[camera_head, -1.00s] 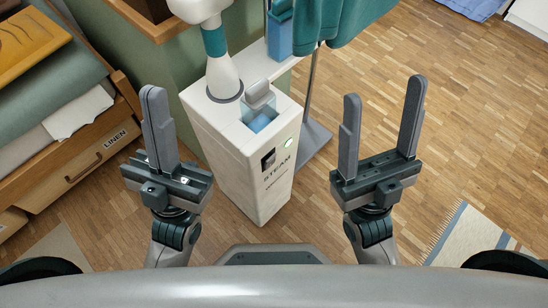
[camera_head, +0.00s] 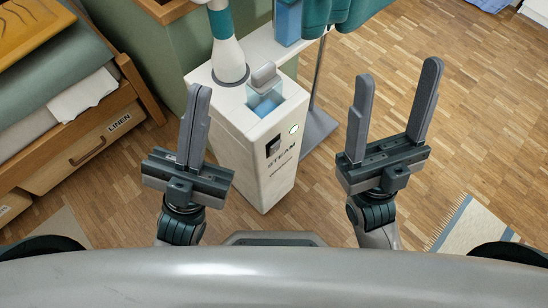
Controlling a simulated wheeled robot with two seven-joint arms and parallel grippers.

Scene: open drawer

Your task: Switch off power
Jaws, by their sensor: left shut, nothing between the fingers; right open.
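A white steam unit (camera_head: 266,184) marked STEAM stands on the floor in the middle of the head view. A black rocker switch (camera_head: 274,146) is on its front face, near the upper left corner. My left gripper (camera_head: 195,124) is shut and empty, left of the unit in the picture and apart from the switch. My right gripper (camera_head: 393,114) is open and empty, to the right of the unit over the floor.
A wooden drawer marked LINEN (camera_head: 82,154) is at the left, below folded cloths. A pole with a base plate (camera_head: 316,130) and hanging teal cloth (camera_head: 345,14) stand behind the unit. A striped rug (camera_head: 468,232) lies right.

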